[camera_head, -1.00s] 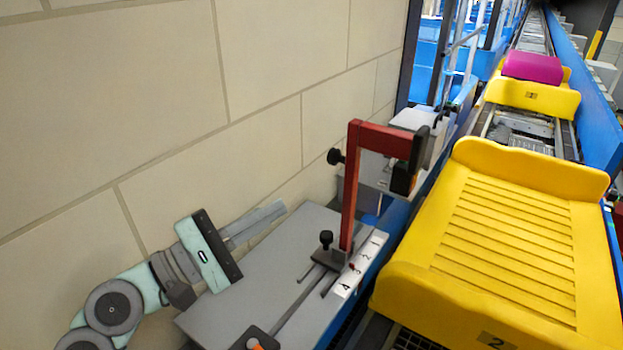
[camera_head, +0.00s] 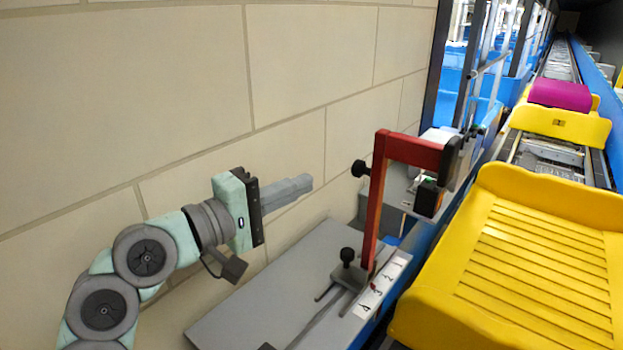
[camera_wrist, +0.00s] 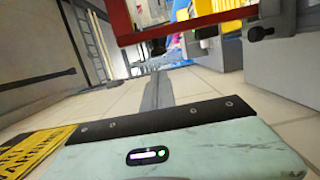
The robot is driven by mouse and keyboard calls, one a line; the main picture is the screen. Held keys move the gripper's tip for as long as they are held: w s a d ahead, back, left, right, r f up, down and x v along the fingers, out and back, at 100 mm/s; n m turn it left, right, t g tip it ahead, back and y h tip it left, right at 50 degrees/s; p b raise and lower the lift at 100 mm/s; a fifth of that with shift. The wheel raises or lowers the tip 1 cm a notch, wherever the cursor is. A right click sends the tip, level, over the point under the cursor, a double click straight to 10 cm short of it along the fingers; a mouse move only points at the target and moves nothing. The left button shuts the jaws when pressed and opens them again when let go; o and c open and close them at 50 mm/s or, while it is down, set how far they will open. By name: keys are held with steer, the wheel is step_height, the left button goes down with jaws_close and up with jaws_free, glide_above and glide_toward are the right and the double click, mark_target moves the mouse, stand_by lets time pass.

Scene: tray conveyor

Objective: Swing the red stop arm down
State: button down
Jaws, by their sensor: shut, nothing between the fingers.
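The red stop arm (camera_head: 420,151) is a level red bar at the top of a red upright post (camera_head: 376,205), reaching right toward the conveyor with a dark end piece. A black knob (camera_head: 360,169) sticks out left of the post. My gripper (camera_head: 309,183) is shut and empty, pointing right, left of the post and apart from it, at about the knob's height. In the wrist view my shut fingers (camera_wrist: 158,80) point forward, and the red bar (camera_wrist: 185,29) crosses the upper part.
The post's clamp with a black knob (camera_head: 347,256) stands on a grey plate (camera_head: 270,290) with a numbered strip (camera_head: 381,285). A yellow tray (camera_head: 530,265) lies on the conveyor at right. A tiled wall (camera_head: 110,100) stands behind my arm.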

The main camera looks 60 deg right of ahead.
steer(key=p+x, duration=0.1)
steer(key=x, duration=0.7)
steer(key=shift+d, duration=0.3)
steer(key=shift+s, duration=0.2)
